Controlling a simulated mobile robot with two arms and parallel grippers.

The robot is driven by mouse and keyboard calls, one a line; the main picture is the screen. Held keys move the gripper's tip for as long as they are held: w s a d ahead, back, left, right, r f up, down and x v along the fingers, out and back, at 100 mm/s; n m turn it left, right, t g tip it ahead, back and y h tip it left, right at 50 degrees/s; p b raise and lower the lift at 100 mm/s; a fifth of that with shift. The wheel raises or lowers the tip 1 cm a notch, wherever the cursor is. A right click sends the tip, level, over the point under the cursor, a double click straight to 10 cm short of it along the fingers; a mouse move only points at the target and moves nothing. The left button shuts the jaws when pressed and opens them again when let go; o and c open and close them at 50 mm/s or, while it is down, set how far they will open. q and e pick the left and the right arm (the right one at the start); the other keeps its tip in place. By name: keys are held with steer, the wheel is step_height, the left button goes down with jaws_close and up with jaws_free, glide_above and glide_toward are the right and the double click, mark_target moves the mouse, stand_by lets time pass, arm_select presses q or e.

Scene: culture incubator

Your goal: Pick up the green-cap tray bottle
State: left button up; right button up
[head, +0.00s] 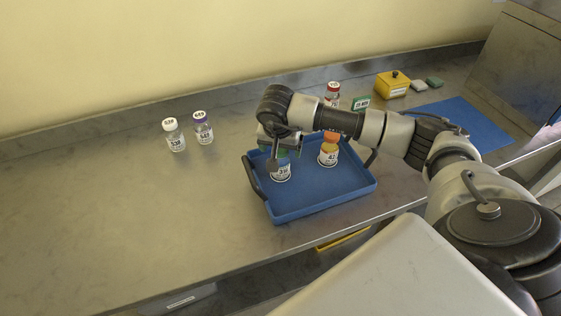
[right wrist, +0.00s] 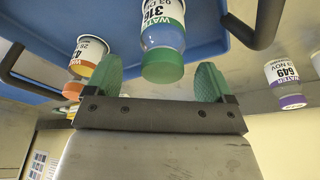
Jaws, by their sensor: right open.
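The green-cap bottle (head: 281,172) stands upright in the left part of the blue tray (head: 318,204). In the head view my right gripper (head: 277,146) is over it and hides most of its cap. In the right wrist view, which looks upside down, the bottle (right wrist: 163,30) shows its green cap between the two green fingers of my open right gripper (right wrist: 160,72). A gap shows on each side of the cap, and I see no contact. My left gripper is not in view.
An orange-cap bottle (head: 328,152) stands in the tray to the right. White-cap (head: 174,136) and purple-cap (head: 203,128) bottles stand left on the bench. A red-cap bottle (head: 332,92), a yellow box (head: 392,84) and a blue mat (head: 462,122) are behind.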

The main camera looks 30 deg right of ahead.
steer(key=p+x, duration=0.1)
steer(key=x, duration=0.3)
steer(key=shift+a+f, duration=0.15)
steer(key=c, duration=1.1)
